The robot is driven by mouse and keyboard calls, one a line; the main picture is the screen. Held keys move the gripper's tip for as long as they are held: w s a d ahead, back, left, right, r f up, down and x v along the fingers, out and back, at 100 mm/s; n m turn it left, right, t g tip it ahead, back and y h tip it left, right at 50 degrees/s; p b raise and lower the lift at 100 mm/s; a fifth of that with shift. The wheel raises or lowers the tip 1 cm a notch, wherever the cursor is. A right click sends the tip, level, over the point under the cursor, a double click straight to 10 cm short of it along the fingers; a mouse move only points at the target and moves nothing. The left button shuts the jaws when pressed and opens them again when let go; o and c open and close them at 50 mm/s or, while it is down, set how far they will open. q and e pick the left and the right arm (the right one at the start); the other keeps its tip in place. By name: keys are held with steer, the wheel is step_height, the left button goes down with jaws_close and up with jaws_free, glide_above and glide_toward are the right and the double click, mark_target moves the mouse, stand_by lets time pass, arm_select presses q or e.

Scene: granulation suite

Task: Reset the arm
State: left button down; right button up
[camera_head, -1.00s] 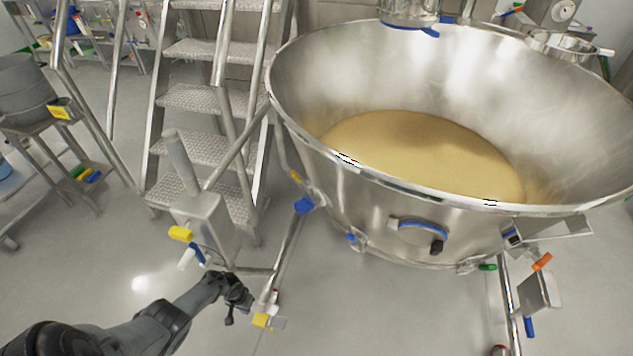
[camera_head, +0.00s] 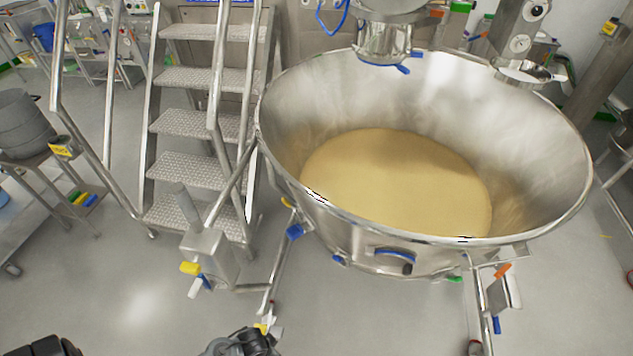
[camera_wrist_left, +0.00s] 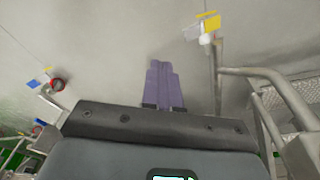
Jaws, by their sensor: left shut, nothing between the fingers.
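My left arm enters the head view only at the bottom edge, where the dark wrist end of my left gripper (camera_head: 243,343) shows below the bowl's stand. In the left wrist view its two purple fingers (camera_wrist_left: 163,84) lie side by side, closed, with nothing between them. They are above bare grey floor. My right gripper is in neither view.
A large steel bowl (camera_head: 545,120) holding tan powder (camera_head: 395,175) fills the centre right. Steel steps (camera_head: 185,123) with handrails stand left of it. A steel box with a yellow tag (camera_head: 190,268) is below the steps. Open floor (camera_head: 120,290) lies at lower left.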

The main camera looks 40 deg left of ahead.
arm_select(q)
steer(key=w+d+r+t+p, duration=0.1)
steer(key=w+d+r, duration=0.15)
steer(key=r, duration=0.55)
steer(key=w+d+r+t+p, duration=0.1)
steer(key=d+r, duration=0.3)
steer(key=r, duration=0.5)
step_height(320, 180, up, 50)
steer(key=m+p, duration=0.2)
steer(key=p, duration=3.6)
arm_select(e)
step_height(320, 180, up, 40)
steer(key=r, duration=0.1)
arm_select(q)
step_height(320, 180, down, 65)
steer(key=b, duration=6.4)
steer(key=shift+s+r+b, duration=0.2)
steer(key=shift+s+b, duration=0.2)
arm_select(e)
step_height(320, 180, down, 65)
arm_select(q)
steer(key=shift+d+r, duration=0.1)
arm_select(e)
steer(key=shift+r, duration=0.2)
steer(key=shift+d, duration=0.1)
